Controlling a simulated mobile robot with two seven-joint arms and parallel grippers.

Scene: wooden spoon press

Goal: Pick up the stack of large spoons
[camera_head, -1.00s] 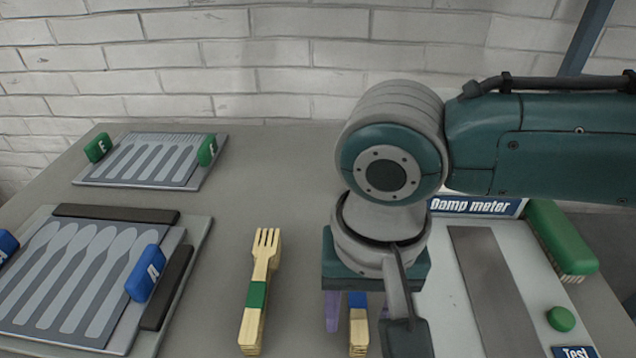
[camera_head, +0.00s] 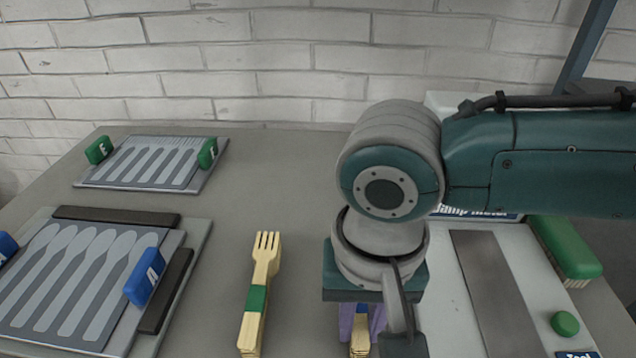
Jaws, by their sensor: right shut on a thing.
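My right gripper (camera_head: 361,322) points down at the bottom centre, with its purple fingers shut on a wooden stack with a blue band (camera_head: 360,332). My gripper and wrist hide the upper part of this stack, so its spoon heads do not show. Left of it, apart from the gripper, lies a stack of wooden forks (camera_head: 259,290) with a green band. My left gripper is not in view.
A press plate with large spoon-shaped recesses (camera_head: 75,270) and blue blocks lies at the left. A smaller fork-shaped plate (camera_head: 150,162) with green blocks lies behind it. The table's back middle is clear.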

